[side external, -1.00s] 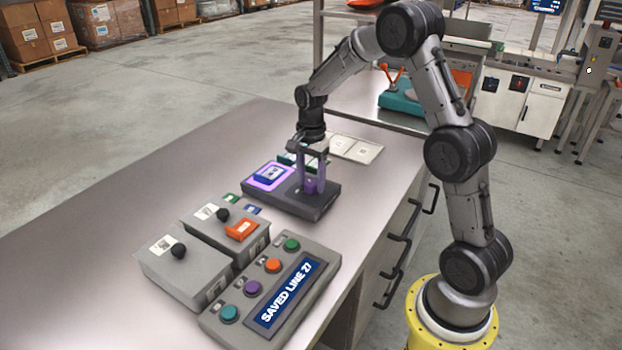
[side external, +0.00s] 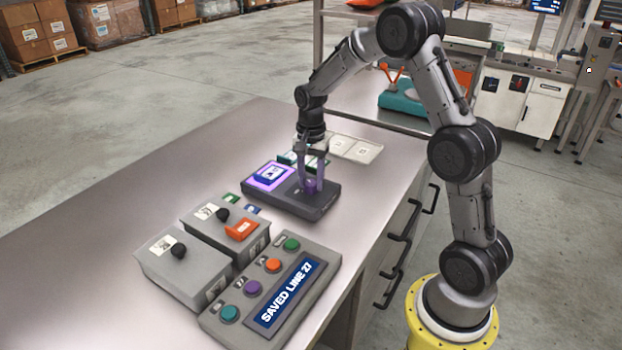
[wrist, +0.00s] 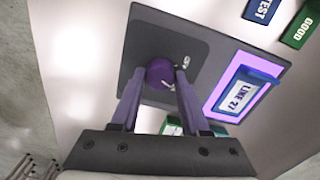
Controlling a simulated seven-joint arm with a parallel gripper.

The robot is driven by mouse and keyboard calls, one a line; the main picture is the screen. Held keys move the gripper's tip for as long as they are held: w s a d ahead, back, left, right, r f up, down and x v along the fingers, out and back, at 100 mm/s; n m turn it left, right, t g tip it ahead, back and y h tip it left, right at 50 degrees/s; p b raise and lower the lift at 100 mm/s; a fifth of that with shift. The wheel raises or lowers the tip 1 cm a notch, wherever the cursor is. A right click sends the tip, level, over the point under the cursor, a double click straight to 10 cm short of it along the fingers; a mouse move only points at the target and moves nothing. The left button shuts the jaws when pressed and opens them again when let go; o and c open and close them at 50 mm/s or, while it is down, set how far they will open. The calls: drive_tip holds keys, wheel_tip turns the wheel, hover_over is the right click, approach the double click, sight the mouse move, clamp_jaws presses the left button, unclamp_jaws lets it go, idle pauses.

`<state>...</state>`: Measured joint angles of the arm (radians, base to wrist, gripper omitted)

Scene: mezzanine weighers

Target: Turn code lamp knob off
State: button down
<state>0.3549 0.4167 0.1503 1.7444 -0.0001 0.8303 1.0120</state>
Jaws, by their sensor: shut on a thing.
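The code lamp is a dark flat box (side external: 268,208) on the table, with a lit purple panel on its left part. A blue "LINE 27" block (wrist: 240,95) sits on that panel. The purple knob (wrist: 162,77) is on the box's other part. My gripper (wrist: 163,84) points down over the box and is shut on the knob, one finger on each side. In the side view the fingers (side external: 312,184) partly hide the knob.
Two grey boxes with black knobs (side external: 179,250) and a button console (side external: 270,290) reading "SAVED LINE 27" stand nearer the camera. Green and blue blocks lie close by. A pale tray (side external: 357,149) is behind my gripper. The table's left part is clear.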

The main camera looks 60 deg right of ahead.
sight(311, 183)
drive_tip(key=n, duration=0.5)
drive_tip(key=shift+n, duration=0.3)
drive_tip(key=n, duration=0.5)
drive_tip(key=shift+n, duration=0.3)
drive_tip(key=shift+c, duration=1.9)
unclamp_jaws()
drive_tip(key=shift+r, duration=0.1)
wheel_tip(311, 183, up, 14)
drive_tip(key=shift+a, duration=0.1)
